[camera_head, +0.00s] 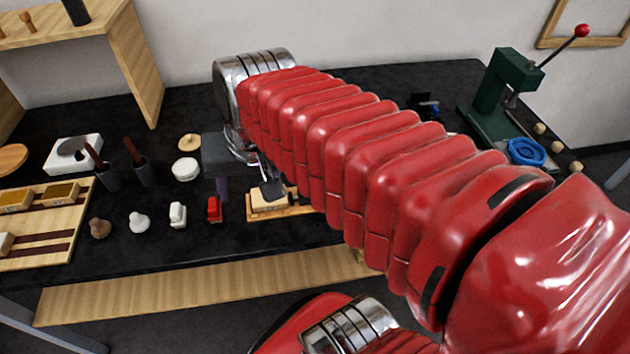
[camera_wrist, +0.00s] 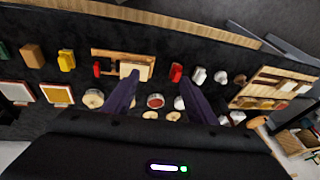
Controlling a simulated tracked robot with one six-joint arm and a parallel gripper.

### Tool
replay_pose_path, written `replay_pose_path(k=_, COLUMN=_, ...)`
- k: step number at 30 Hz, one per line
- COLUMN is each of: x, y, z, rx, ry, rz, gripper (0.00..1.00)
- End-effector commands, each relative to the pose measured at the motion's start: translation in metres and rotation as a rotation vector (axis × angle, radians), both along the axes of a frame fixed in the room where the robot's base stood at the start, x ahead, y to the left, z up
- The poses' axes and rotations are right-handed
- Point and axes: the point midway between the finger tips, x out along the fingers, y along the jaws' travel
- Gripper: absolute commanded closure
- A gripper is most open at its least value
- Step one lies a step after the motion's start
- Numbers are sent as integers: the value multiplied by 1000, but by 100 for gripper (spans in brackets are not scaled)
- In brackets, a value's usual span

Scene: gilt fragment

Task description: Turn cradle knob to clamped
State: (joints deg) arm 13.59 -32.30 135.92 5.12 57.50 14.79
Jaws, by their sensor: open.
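The wooden cradle (camera_head: 292,212) lies on the black bench with a cream block (camera_head: 268,199) on it. My arm covers its right part in the head view. In the wrist view the cradle (camera_wrist: 113,56) is at upper left, with the block (camera_wrist: 140,69) near one end and a small red piece (camera_wrist: 97,68) by the other. I cannot tell whether that red piece is the knob. My gripper (camera_wrist: 157,83) is open and empty, its two purple fingers apart. In the head view my gripper (camera_head: 245,190) is beside the cradle's left end, seemingly above the bench.
A red stamp-like piece (camera_head: 214,209) and white and brown pieces stand in a row left of the cradle. A round white tin (camera_head: 186,169) and dark cups lie behind. A green press (camera_head: 504,90) stands at the right. Bare bench lies along the front edge.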

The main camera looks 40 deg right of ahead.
Motion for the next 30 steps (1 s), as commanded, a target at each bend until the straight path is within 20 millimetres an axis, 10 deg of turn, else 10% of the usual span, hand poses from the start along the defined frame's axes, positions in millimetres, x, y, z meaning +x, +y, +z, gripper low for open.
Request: replay_pose_path(k=30, x=-10, y=-224, z=-28, rx=686, ry=342, rz=-1500, gripper=48)
